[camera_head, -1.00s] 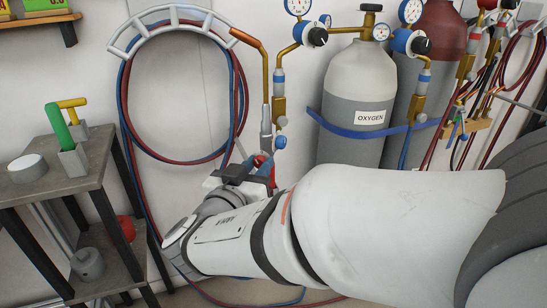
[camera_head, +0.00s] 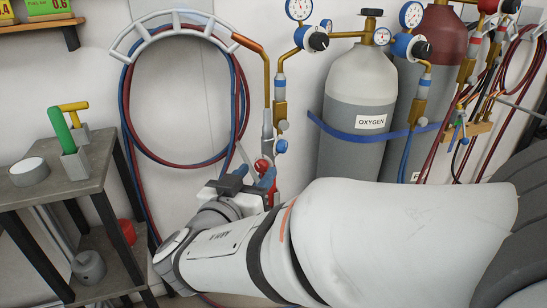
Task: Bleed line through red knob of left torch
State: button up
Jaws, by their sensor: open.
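The left torch (camera_head: 267,124) hangs upright on the wall, below the bent brass pipe and right of the coiled hoses. Its blue knob (camera_head: 281,146) sticks out on the right of its lower part. Its red knob (camera_head: 262,165) sits lower and to the left. My gripper (camera_head: 254,178) is at the red knob, with its dark and bluish fingers just below and beside it. The fingers are open. They partly overlap the torch's lower end in this view, so I cannot tell whether they touch the knob. My own forearm hides what lies below.
A grey oxygen cylinder (camera_head: 358,150) and a dark red one (camera_head: 440,55) stand right of the torch, behind a blue strap (camera_head: 345,131). Red and blue hoses (camera_head: 128,135) loop on a wall rack. A metal shelf (camera_head: 95,175) stands on the left.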

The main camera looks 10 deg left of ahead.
jog(key=s, duration=0.3)
jog(key=s+a, duration=0.1)
jog(key=s, duration=0.1)
jog(key=shift+s, duration=0.4)
